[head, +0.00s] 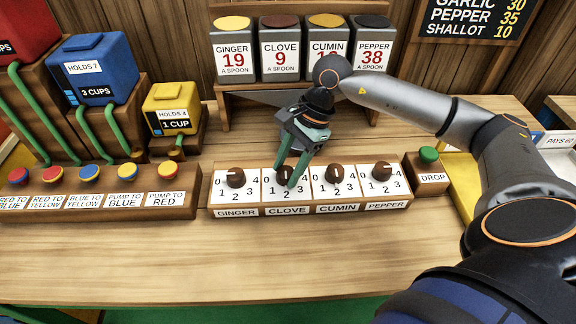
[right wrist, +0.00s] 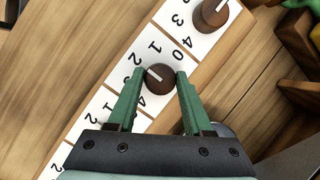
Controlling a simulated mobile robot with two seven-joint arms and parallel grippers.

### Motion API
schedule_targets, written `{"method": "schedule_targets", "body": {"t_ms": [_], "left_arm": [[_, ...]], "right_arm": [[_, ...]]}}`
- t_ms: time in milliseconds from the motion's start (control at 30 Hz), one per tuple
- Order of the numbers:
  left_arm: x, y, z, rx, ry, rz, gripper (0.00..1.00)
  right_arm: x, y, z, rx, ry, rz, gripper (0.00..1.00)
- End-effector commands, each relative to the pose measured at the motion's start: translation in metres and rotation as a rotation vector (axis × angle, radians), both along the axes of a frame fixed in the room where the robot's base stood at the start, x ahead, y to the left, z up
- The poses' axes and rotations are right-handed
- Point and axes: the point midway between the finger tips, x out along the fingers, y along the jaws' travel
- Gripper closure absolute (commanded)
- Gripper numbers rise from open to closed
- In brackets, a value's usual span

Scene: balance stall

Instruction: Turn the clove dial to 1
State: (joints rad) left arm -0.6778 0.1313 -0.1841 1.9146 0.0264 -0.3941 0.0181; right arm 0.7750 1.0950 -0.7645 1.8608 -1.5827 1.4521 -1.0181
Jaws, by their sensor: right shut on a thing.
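The clove dial (head: 284,173) is a brown round knob with a white pointer line, on a white panel numbered 0 to 4 above the CLOVE label (head: 287,210). My right gripper (head: 294,180) is shut on this dial from above, a green finger on either side. In the right wrist view the clove dial (right wrist: 160,78) sits between the fingertips of the right gripper (right wrist: 160,80). Its pointer line aims at about the 2. My left gripper is not in view.
The ginger dial (head: 236,177), cumin dial (head: 335,173) and pepper dial (head: 381,171) share the row. A green DROP button (head: 428,155) stands to the right. Pump buttons (head: 90,173) line the left. Spice canisters (head: 280,50) stand behind. The front counter (head: 250,262) is clear.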

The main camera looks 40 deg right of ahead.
Motion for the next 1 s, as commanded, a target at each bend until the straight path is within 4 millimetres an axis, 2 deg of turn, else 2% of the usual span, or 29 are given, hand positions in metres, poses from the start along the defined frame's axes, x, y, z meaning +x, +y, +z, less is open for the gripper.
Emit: {"method": "schedule_targets", "body": {"t_ms": [367,700,1000], "left_arm": [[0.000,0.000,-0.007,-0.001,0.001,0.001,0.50],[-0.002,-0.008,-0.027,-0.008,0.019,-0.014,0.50],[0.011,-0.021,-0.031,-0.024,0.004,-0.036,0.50]], "right_arm": [[0.000,0.000,-0.001,0.000,-0.004,-0.062,1.00],[-0.001,0.001,-0.003,-0.001,-0.005,-0.310,1.00],[-0.002,0.002,-0.002,0.000,-0.005,-0.553,1.00]]}}
